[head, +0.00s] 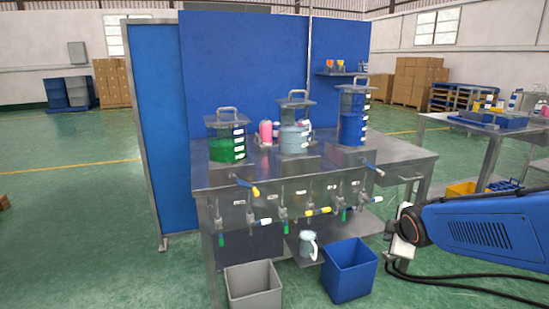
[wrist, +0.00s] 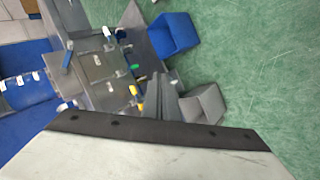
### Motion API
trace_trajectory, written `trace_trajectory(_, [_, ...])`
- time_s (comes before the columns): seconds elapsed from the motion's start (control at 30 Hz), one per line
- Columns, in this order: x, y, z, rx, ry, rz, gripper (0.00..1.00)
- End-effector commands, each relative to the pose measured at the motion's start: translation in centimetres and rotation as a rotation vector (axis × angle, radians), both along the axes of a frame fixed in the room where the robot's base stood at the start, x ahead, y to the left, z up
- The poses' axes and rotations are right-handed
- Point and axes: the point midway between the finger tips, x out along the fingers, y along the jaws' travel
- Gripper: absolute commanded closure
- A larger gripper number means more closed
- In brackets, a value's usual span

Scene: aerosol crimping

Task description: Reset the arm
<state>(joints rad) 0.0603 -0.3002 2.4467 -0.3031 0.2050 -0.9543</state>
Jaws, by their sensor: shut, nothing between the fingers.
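My arm (head: 480,228) reaches in from the right edge of the head view, blue with a dark wrist joint. Its end is right of the steel workbench (head: 400,152), over the floor beside the blue bin, with no contact visible. My gripper (wrist: 160,82) shows in the wrist view as grey fingers closed together and empty. A pale housing with a black edge fills the bottom of that view. The fingers hide part of the bench front and bins behind them.
Tanks with green (head: 226,149), pale (head: 293,138) and blue (head: 351,128) liquid stand on the bench, with several valves below. A grey bin (head: 253,287) and blue bin (head: 349,270) stand in front. Another table (head: 480,127) is at right.

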Motion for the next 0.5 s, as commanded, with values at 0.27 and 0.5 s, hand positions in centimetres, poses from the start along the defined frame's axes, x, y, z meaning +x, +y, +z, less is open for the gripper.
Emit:
trace_trajectory(0.27, [-9.7,0.8,1.2,0.307,0.083,-0.354,1.0])
trace_trajectory(0.5, [-18.3,2.4,1.2,0.557,0.17,-0.656,1.0])
